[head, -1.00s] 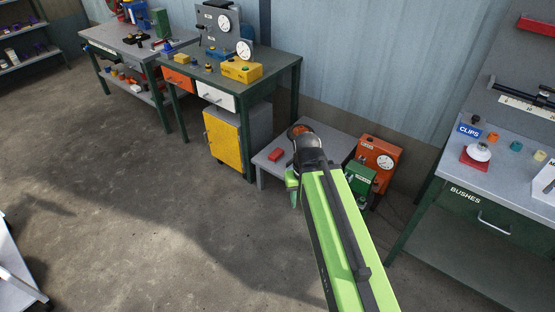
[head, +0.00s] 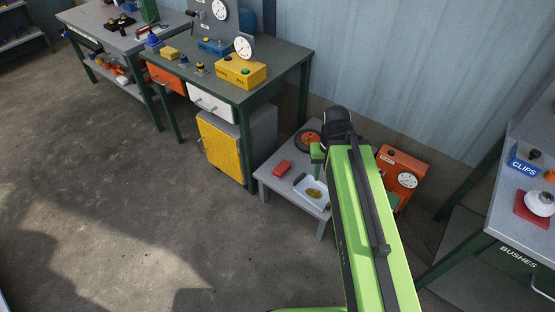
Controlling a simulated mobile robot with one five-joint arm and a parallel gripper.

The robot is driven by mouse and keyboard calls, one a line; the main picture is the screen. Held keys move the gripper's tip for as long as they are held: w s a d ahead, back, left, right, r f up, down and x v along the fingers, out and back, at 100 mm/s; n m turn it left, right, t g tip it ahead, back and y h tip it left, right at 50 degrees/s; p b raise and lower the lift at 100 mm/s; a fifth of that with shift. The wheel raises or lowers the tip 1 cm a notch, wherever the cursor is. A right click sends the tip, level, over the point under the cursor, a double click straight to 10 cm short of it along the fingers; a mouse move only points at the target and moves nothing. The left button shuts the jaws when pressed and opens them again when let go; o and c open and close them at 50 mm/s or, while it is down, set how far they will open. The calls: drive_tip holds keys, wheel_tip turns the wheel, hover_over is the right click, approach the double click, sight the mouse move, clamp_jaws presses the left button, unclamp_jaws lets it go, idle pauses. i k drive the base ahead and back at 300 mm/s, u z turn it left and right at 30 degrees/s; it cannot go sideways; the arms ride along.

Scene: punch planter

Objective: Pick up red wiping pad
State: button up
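The red wiping pad (head: 282,168) lies flat on a low grey table (head: 268,182) against the wall, left of my arm. It is in plain view and nothing touches it. My gripper (head: 318,155) is at the far end of my green arm, to the right of the pad in the picture. Only a small green part of it shows beside the dark wrist; the fingers cannot be made out, and neither can any held object.
A white tray (head: 301,184) with something brownish and an orange-rimmed wheel (head: 299,139) share the low table. A yellow-doored cabinet (head: 220,149) stands left of it, an orange machine (head: 398,172) right. A bench (head: 508,225) is far right. The floor in front is clear.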

sight(283, 169)
drive_tip(key=u, duration=0.45)
drive_tip(key=i, duration=0.9)
drive_tip(key=u, duration=0.65)
drive_tip(key=i, duration=0.5)
drive_tip(key=u, duration=0.6)
